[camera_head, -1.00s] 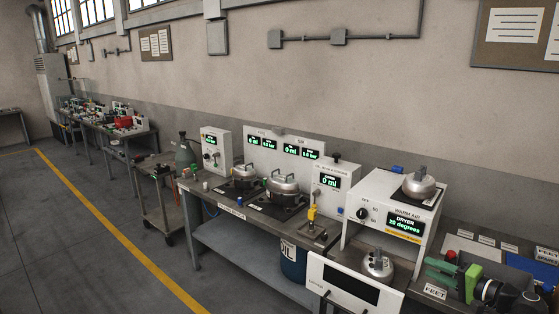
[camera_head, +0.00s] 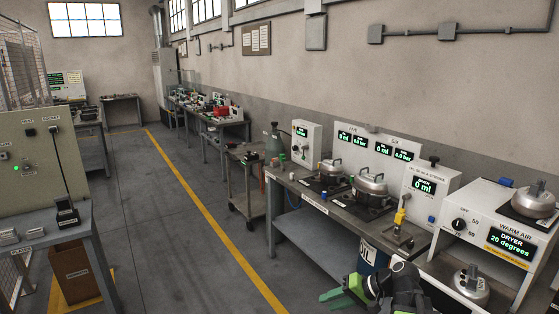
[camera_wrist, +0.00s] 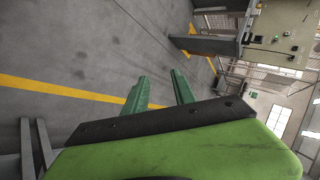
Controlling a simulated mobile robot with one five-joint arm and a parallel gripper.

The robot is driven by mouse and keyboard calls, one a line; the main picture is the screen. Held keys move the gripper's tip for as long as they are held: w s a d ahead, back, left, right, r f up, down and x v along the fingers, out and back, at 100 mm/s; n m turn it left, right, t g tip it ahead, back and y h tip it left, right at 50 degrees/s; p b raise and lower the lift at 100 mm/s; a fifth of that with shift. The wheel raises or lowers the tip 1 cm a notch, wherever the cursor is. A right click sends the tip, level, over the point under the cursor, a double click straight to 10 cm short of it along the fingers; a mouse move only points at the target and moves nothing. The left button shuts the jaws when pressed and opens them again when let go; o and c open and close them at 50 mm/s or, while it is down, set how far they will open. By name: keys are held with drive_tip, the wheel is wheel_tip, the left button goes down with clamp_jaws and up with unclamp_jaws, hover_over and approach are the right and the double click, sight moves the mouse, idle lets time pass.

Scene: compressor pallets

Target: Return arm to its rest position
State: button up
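My gripper (camera_head: 334,298) shows at the bottom of the head view, right of centre, in front of the workbench and low over the floor side. Its green fingers point left. In the wrist view, the two green fingers of my gripper (camera_wrist: 160,84) stand apart with bare floor between them, so it is open and empty. My dark arm links show beside it at the bottom of the head view.
The bench at right holds a warm air dryer (camera_head: 508,236), lidded metal pots (camera_head: 370,186) and display panels. A trolley (camera_head: 247,190) stands beyond it. A grey panel table (camera_head: 50,235) is at left. The aisle with the yellow line (camera_head: 215,215) is clear.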

drive_tip(key=s+a+f+n+g+h+b, duration=0.1)
drive_tip(key=s+a+f+n+g+h, duration=0.3)
drive_tip(key=a+f, duration=0.4)
drive_tip(key=s+d+f+m+h, duration=0.1)
drive_tip(key=s+d+h, duration=0.1)
drive_tip(key=d+h, duration=0.2)
drive_tip(key=d, duration=0.3)
drive_tip(key=shift+s+d+f+m+h, duration=0.15)
drive_tip(key=shift+s+d+m+h, duration=0.15)
drive_tip(key=shift+s+m+h, duration=0.1)
